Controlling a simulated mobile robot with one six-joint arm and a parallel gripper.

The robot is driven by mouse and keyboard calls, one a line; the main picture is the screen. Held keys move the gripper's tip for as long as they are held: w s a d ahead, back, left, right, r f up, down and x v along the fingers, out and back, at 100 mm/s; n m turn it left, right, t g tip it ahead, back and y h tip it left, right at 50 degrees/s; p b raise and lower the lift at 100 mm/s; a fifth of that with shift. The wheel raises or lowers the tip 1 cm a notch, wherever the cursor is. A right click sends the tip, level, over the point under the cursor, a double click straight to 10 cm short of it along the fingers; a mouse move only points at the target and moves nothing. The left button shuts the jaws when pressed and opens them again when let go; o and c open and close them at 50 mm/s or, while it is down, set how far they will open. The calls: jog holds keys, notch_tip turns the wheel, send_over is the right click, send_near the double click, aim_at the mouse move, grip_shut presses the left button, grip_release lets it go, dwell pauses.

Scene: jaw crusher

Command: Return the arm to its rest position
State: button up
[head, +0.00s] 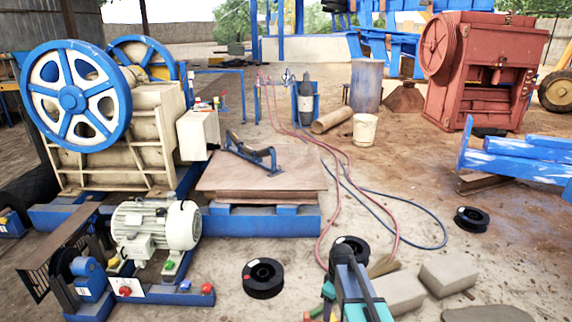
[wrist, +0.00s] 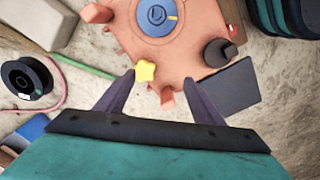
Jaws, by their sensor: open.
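My gripper (wrist: 159,77) shows in the wrist view with its two dark fingers well apart and nothing between them. It faces down over an orange-red plate. A yellow star-shaped piece (wrist: 146,70) shows near the left fingertip; I cannot tell whether they touch. In the head view part of my teal and dark arm (head: 352,290) stands at the bottom, right of centre. The fingertips cannot be made out there.
A black spool (head: 263,278) and concrete blocks (head: 447,276) lie near my arm. Red and blue hoses (head: 345,185) cross the floor. The cream crusher (head: 110,125) and grey motor (head: 155,228) stand left, a red machine (head: 478,75) far right. Sandy floor between is mostly open.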

jog(key=s+f+m+g+p, duration=0.1)
jog(key=s+f+m+p, duration=0.2)
jog(key=s, duration=0.9)
jog(key=s+f+m+g+p, duration=0.2)
jog(key=s+f+m+p, duration=0.1)
jog(key=s, duration=1)
jog(key=s+f+m+g+p, duration=0.2)
jog(key=s+f+m+p, duration=0.1)
jog(key=s, duration=1)
notch_tip(320, 180, down, 3)
jog(key=shift+r+m+p, duration=0.15)
jog(key=shift+m+p, duration=0.25)
jog(key=shift+m, duration=0.1)
jog(key=shift+c, duration=0.2)
